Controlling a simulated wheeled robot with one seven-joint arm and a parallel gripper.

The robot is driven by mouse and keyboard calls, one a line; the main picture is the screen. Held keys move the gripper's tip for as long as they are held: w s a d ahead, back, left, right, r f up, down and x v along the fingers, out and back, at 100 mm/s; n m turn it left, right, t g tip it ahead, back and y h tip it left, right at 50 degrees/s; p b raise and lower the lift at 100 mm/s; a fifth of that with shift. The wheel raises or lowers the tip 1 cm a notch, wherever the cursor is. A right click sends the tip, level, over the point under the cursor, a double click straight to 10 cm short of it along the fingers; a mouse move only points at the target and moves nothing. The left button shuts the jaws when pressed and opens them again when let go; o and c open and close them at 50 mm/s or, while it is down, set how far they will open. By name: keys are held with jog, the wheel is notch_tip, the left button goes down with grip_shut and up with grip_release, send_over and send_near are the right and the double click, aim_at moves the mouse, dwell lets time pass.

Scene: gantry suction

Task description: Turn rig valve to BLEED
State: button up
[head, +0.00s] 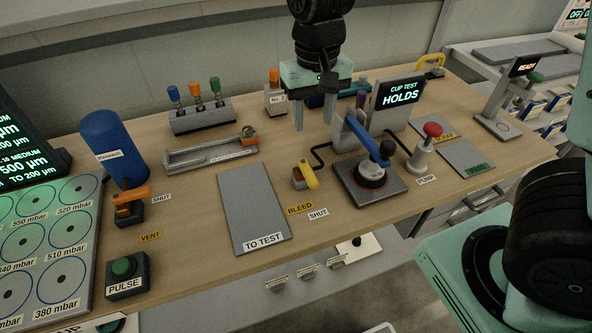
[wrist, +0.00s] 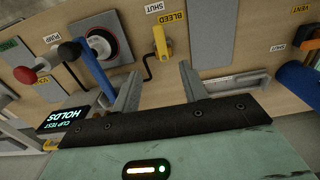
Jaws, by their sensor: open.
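The rig valve has a yellow handle (head: 309,174) on a small block on the wooden bench. Its free end points toward the front edge, toward the SHUT label (head: 318,214); the yellow BLEED label (head: 299,208) lies just left of that. In the wrist view the handle (wrist: 159,42) is upside down, lined up more with SHUT (wrist: 155,7) than with BLEED (wrist: 178,23). My gripper (head: 314,125) is open and empty, above and behind the valve. In the wrist view its two fingers (wrist: 159,88) stand apart, with the valve beyond their tips and touching neither.
Right of the valve is a suction cup stand (head: 394,190) with a blue arm (head: 357,135), close by. Behind it a display (head: 397,95) reads CUP TEST HOLDS. A red-knobbed pump (head: 423,152) stands farther right. A flat grey TO TEST plate (head: 250,205) lies left.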

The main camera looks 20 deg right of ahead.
aim_at(311, 175)
notch_tip(311, 175, down, 16)
jog(key=shift+r+p, duration=0.15)
jog(key=shift+p, duration=0.3)
grip_shut()
